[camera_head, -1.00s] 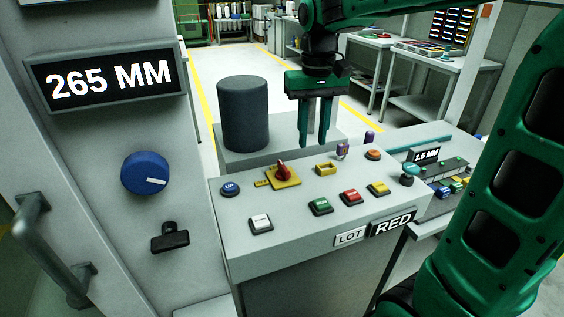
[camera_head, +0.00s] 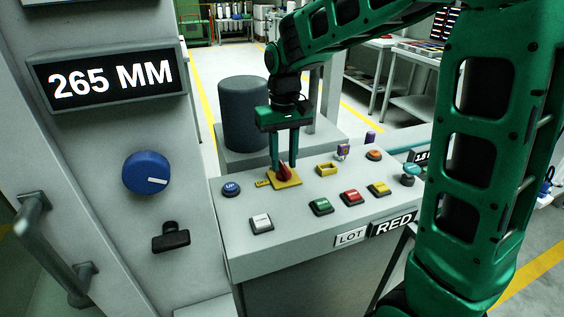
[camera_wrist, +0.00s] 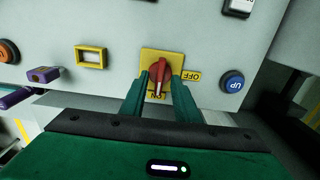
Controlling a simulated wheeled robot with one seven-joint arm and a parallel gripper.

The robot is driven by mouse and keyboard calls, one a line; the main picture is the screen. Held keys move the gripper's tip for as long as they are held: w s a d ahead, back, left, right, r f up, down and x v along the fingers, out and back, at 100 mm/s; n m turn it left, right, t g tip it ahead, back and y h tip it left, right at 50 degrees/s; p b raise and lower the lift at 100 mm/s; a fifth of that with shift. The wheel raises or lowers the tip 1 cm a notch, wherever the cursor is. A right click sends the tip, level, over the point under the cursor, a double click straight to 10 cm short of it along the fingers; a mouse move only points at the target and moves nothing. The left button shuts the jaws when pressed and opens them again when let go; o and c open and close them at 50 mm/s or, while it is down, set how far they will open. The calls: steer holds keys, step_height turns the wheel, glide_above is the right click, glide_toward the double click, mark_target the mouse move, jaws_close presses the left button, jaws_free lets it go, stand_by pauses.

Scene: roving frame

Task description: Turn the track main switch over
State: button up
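The track main switch is a red rotary knob (camera_head: 284,174) on a yellow plate (camera_head: 292,184) on the grey sloping panel. In the wrist view the knob (camera_wrist: 160,71) has its narrow end toward a partly hidden label at the plate's lower edge, which seems to read ON. An OFF label (camera_wrist: 191,76) is to its right. My gripper (camera_head: 284,165) points down over the knob. In the wrist view its fingers (camera_wrist: 160,82) stand one on each side of the knob, apart, with a slight gap showing. Contact cannot be told for certain.
A blue UP button (camera_head: 231,189) and a white button (camera_head: 261,222) are near the switch. An empty yellow frame (camera_head: 327,169) and green (camera_head: 320,206), red and yellow buttons lie to the right. A dark cylinder (camera_head: 243,113) stands behind the panel.

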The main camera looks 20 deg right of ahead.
steer(key=shift+f, duration=0.5)
jaws_close()
